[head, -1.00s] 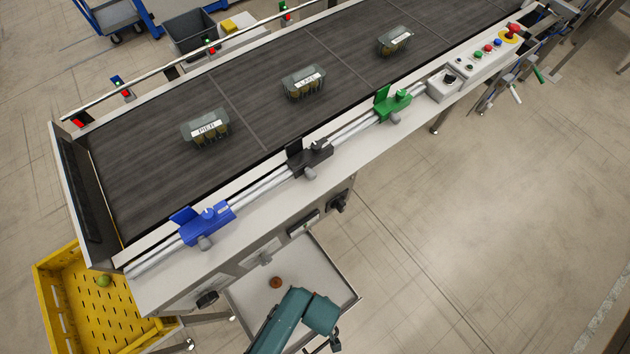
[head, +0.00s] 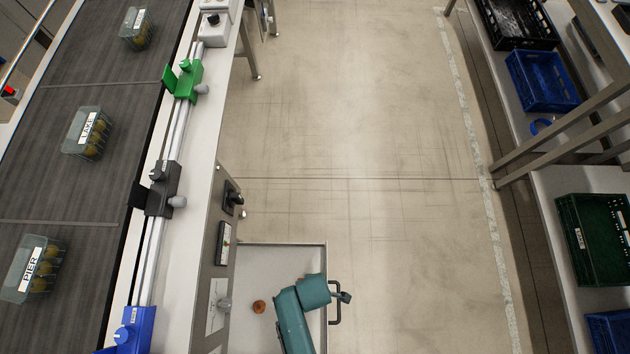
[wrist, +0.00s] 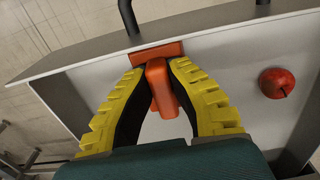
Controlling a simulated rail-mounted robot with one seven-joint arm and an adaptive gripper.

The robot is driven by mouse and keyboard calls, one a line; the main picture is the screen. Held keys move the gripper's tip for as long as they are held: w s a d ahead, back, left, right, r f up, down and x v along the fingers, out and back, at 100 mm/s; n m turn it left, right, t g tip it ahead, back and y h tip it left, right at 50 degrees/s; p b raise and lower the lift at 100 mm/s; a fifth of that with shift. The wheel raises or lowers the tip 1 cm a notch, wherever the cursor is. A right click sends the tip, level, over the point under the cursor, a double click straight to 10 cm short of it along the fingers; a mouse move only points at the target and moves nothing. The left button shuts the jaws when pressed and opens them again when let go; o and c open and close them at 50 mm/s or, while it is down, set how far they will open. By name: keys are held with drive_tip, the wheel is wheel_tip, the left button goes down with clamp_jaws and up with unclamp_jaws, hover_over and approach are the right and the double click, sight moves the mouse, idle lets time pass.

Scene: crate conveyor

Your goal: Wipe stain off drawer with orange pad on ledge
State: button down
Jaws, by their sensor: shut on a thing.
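My gripper (wrist: 157,72) is shut on the upright grip of the orange pad (wrist: 157,53), its yellow ribbed fingers on either side.
The bar handle (head: 335,302) is on the drawer front. The conveyor (head: 85,150) carries clear labelled boxes. Shelves with crates (head: 543,80) stand right; the floor between is clear.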

wheel_tip(320, 180, down, 2)
drive_tip(key=shift+f+b, duration=0.1)
drive_tip(key=shift+b, duration=0.65)
drive_tip(key=shift+w+f+b, duration=0.2)
drive_tip(key=shift+w+b, duration=0.1)
drive_tip(key=w+b, duration=0.3)
drive_tip(key=shift+w+d+f, duration=0.1)
drive_tip(key=shift+w+d, duration=0.1)
drive_tip(key=shift+w, duration=0.1)
drive_tip(key=shift+f+b, duration=0.1)
drive_tip(key=shift+b, duration=0.3)
drive_tip(key=s+p, duration=0.2)
drive_tip(key=p, duration=0.1)
drive_tip(key=shift+s+a+r, duration=0.1)
drive_tip(key=shift+s+r, duration=0.3)
drive_tip(key=shift+s+p, duration=0.55)
drive_tip(key=shift+s, duration=0.1)
drive_tip(key=shift+s+a+r+p, duration=0.1)
drive_tip(key=shift+r+p, duration=0.05)
drive_tip(key=shift+p, duration=0.3)
wheel_tip(320, 180, up, 2)
drive_tip(key=shift+r+p, duration=0.25)
drive_tip(key=shift+p, duration=0.45)
wheel_tip(320, 180, up, 5)
drive_tip(key=p, duration=0.6)
drive_tip(key=shift+r, duration=0.1)
